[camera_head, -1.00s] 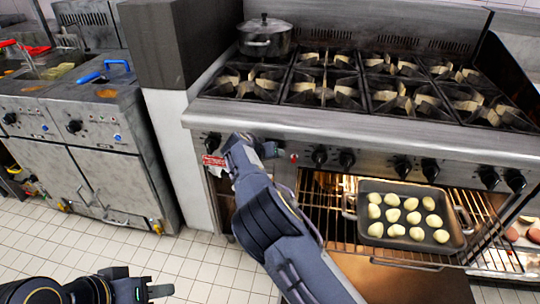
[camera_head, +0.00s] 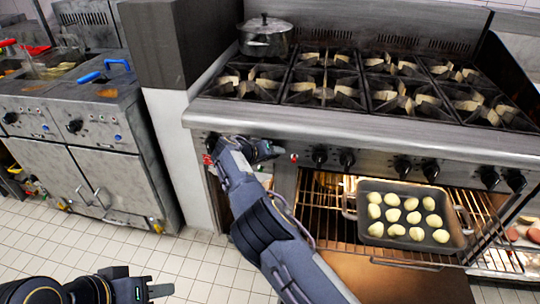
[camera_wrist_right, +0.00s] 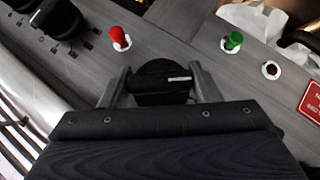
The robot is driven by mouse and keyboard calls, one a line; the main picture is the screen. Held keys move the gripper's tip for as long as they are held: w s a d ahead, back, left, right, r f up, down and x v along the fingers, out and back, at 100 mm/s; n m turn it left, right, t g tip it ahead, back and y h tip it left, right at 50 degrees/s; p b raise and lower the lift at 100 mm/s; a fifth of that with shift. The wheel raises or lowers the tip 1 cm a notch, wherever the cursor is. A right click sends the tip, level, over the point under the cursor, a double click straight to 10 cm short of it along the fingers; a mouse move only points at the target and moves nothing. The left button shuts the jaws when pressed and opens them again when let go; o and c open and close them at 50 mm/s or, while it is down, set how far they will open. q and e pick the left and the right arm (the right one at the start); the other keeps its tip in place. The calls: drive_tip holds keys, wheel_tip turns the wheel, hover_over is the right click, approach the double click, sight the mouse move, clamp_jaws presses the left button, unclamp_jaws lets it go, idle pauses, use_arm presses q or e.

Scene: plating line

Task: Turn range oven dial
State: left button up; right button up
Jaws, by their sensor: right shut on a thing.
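The black oven dial (camera_wrist_right: 162,82) sits on the range's front panel, with a white pointer mark towards its right side in the right wrist view. My right gripper (camera_wrist_right: 160,92) is shut on it, one finger on each side. In the head view my right gripper (camera_head: 262,150) is at the left part of the range (camera_head: 330,128) front, and it hides the dial there. My left gripper (camera_head: 160,291) is low at the left over the floor, away from the range; its jaw opening is unclear.
A lidded pot (camera_head: 265,42) stands on the stove. Fryers (camera_head: 85,130) stand left.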

drive_tip(key=o, duration=1)
drive_tip(key=shift+f, duration=0.1)
drive_tip(key=shift+c, duration=0.2)
drive_tip(key=v, duration=0.7)
drive_tip(key=shift+s+a+r, duration=0.2)
drive_tip(key=shift+a+r, duration=0.05)
